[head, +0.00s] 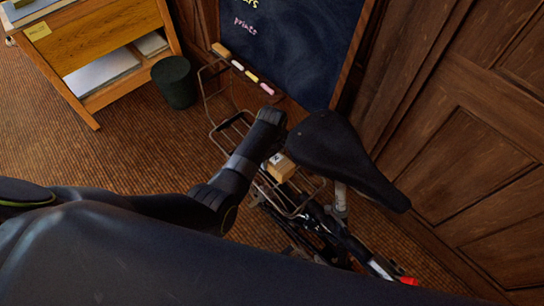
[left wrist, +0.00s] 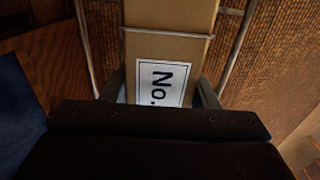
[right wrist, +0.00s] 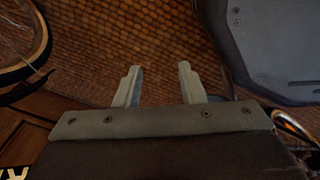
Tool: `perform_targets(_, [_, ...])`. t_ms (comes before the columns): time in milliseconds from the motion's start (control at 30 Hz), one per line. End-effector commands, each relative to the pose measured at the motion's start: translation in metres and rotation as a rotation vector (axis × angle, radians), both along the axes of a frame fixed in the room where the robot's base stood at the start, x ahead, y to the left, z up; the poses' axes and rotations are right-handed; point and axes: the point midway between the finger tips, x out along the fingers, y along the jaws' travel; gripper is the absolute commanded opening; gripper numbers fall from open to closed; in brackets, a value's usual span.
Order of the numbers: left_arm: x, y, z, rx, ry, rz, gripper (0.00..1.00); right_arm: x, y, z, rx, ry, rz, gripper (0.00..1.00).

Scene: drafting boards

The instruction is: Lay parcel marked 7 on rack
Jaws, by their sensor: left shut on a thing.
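A small brown parcel (head: 283,168) with a white label is at the wire rack (head: 312,188) behind the bicycle seat. In the left wrist view the parcel (left wrist: 185,48) lies lengthwise between the rack's side rods (left wrist: 237,50). Its label (left wrist: 160,82) shows "No."; the number is hidden by my gripper. My left gripper (head: 274,154) is shut on the parcel, with one finger on each side. Whether the parcel's underside touches the rack is hidden. My right gripper (right wrist: 157,82) is open and empty, seen only in the right wrist view above the carpet.
A black bicycle seat (head: 338,150) stands close right of my left gripper. A blackboard (head: 290,45) with a chalk ledge and a wood-panelled wall (head: 485,130) bound the right side. A dark bin (head: 174,82) and a wooden cabinet (head: 100,50) stand at the left.

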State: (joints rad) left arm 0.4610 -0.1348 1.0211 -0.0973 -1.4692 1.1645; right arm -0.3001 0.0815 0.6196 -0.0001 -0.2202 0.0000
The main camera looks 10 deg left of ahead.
Motion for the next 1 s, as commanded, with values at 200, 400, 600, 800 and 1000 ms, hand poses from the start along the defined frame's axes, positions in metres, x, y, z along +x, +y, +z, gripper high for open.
perform_targets(200, [0.0,0.0,-0.002,0.0,0.0,0.0,0.71,0.0,0.0,-0.001,0.0,-0.001,0.0,0.36])
perform_targets(400, [0.0,0.0,-0.002,0.0,0.0,0.0,0.76,0.0,0.0,-0.001,0.0,-0.001,0.0,0.36])
perform_targets(600, [0.0,0.0,0.003,-0.001,-0.001,0.0,0.76,0.001,0.0,0.002,0.0,-0.001,0.0,0.36])
perform_targets(800, [0.001,-0.001,0.033,-0.001,-0.003,-0.001,0.76,0.001,0.0,0.01,0.0,-0.001,0.0,0.36])
perform_targets(1000, [0.001,0.0,0.075,-0.001,-0.004,0.0,0.76,0.001,0.0,0.018,0.0,-0.001,0.0,0.36])
